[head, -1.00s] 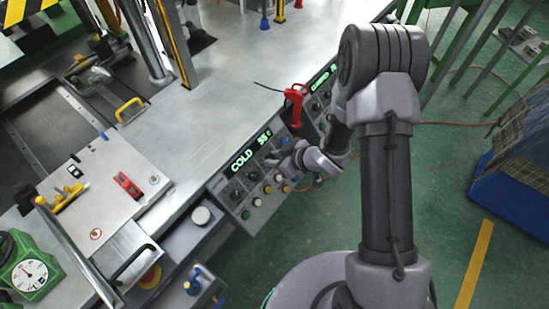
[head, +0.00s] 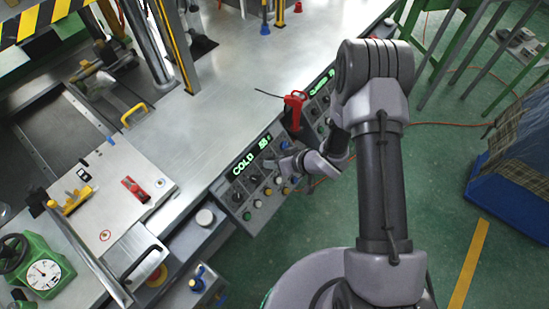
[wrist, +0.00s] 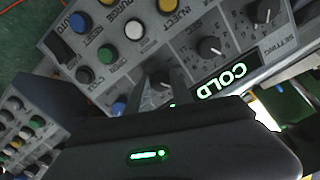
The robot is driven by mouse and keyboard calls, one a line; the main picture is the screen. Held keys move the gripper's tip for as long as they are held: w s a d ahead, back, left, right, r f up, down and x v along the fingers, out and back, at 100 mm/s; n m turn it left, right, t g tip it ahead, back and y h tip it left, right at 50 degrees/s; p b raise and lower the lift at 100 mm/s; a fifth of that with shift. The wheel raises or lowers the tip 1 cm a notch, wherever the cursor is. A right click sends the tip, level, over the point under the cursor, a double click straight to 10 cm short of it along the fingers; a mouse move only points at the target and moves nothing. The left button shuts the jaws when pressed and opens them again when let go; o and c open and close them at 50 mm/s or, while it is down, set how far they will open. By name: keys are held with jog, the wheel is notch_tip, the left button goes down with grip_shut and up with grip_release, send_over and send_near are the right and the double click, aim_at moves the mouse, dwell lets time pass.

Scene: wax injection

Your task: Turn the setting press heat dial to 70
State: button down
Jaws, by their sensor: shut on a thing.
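The press control panel (head: 247,188) slopes along the bench edge, with a green display (head: 250,156) reading COLD and a number too blurred to read surely. My gripper (head: 277,163) is at the panel's right part, just below the number. In the wrist view my gripper (wrist: 165,95) is shut on a dark dial (wrist: 160,80), mostly hidden between the fingers. The wrist view also shows the COLD text on the display (wrist: 222,80); my gripper body hides the number.
Other dark knobs (wrist: 210,47) and coloured push buttons (wrist: 134,30) sit close to my fingers. A red-handled tool (head: 294,108) stands right of the display, beside a second panel (head: 318,105).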

jog(key=m+p, duration=0.3)
jog(key=m, duration=0.3)
jog(key=shift+s+y, duration=0.1)
jog(key=shift+y, duration=0.2)
jog(key=m+p, duration=0.1)
jog(key=m, duration=0.5)
jog(key=shift+y+p, duration=0.3)
jog(key=shift+p, duration=0.1)
jog(key=c, duration=1.1)
grip_release()
jog(key=p+v, duration=0.4)
jog(key=v, duration=1.3)
jog(key=shift+r, duration=0.15)
